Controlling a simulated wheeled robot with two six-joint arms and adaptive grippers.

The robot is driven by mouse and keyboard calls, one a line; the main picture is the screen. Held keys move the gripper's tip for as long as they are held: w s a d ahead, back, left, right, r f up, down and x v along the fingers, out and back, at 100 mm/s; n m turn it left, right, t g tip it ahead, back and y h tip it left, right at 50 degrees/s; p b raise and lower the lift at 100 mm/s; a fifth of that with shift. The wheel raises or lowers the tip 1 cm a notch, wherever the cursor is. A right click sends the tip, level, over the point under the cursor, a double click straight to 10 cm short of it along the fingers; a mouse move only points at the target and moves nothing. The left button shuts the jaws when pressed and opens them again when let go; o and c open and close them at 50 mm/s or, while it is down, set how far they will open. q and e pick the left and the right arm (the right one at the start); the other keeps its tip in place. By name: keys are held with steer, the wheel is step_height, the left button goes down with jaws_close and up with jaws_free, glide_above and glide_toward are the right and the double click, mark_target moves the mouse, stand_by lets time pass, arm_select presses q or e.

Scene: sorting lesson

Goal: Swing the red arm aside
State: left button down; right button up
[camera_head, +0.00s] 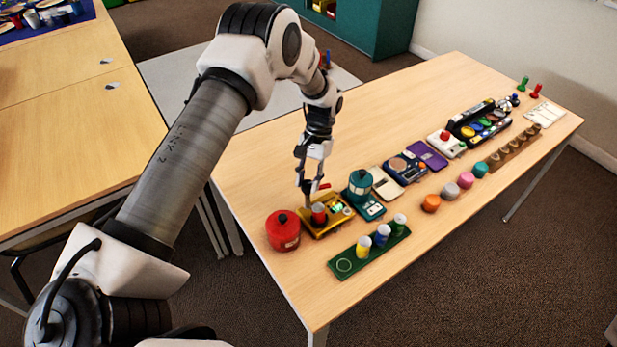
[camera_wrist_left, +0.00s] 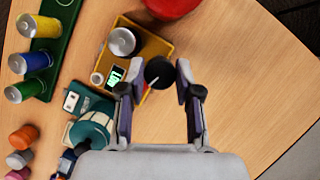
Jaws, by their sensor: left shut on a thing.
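A yellow device (camera_head: 324,231) stands at the table's near left end. My left gripper (camera_head: 307,193) is above the device's far side, pointing down. The red arm (camera_head: 322,187) sticks out to the right at its fingertips. In the wrist view a dark round piece (camera_wrist_left: 158,73) sits between the fingertips of my left gripper (camera_wrist_left: 160,78), with a thin red strip beside it. My fingers partly hide the arm's joint.
A red lidded pot (camera_head: 283,233) stands close left of the device. A teal machine (camera_head: 361,190) stands close right. A green tray (camera_head: 345,267) with several small cans lies in front. The table behind the device is bare.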

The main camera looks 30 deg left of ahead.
arm_select(q)
steer(key=shift+s+f+n+h+p, duration=0.15)
steer(key=shift+n+h+p, duration=0.4)
steer(key=shift+n, duration=1.15)
steer(key=c, duration=0.8)
jaws_free()
steer(key=v, duration=1.2)
steer(key=shift+a, duration=0.25)
